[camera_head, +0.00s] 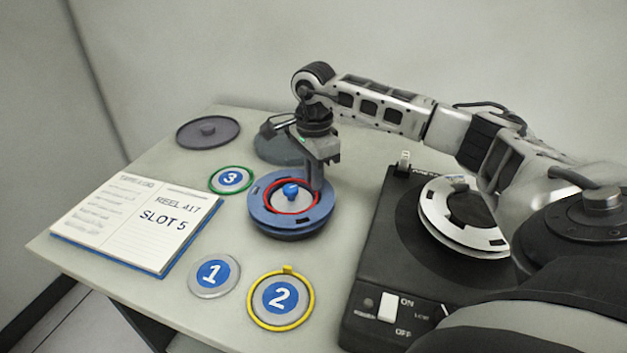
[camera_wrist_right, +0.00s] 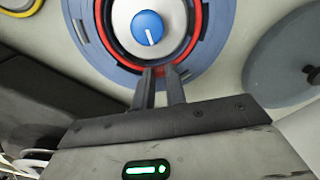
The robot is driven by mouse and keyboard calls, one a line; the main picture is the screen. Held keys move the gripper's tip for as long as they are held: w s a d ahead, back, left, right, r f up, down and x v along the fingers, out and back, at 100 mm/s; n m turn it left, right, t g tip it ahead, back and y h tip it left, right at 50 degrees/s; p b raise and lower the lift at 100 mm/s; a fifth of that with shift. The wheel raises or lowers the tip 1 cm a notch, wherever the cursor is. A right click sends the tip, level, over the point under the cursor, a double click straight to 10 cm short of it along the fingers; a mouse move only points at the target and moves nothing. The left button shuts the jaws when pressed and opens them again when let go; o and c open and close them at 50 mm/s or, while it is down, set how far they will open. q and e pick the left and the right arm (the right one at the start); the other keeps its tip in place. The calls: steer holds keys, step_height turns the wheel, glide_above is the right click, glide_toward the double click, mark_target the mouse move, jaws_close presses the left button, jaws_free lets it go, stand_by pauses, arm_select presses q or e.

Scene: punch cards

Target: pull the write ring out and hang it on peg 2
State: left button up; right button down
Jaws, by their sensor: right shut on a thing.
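The red write ring (camera_head: 268,199) sits around the hub of the blue reel (camera_head: 262,217), with a blue knob (camera_head: 291,190) at its centre. My right gripper (camera_head: 315,187) points down at the reel's right side and is shut on the ring's edge. In the right wrist view the fingertips (camera_wrist_right: 161,76) meet at the red ring (camera_wrist_right: 197,20), which still lies in the reel (camera_wrist_right: 218,40). The disc marked 2 (camera_head: 281,297) is at the front, with a yellow ring (camera_head: 256,313) around it. My left gripper is not in view.
Disc 1 (camera_head: 214,273) is bare; disc 3 (camera_head: 230,179) has a green ring around it. An open notebook (camera_head: 110,221) lies at left. A grey disc (camera_head: 191,135) is at the back left. A black machine (camera_head: 375,255) with a switch stands at right.

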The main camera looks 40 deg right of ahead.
steer(key=shift+r+p, duration=0.45)
steer(key=shift+r, duration=0.2)
stand_by(0.7)
steer(key=shift+r, duration=0.1)
steer(key=shift+r+p, duration=2.35)
steer(key=shift+r, duration=0.5)
step_height(320, 180, up, 7)
steer(key=p, duration=0.4)
steer(key=shift+p, duration=0.35)
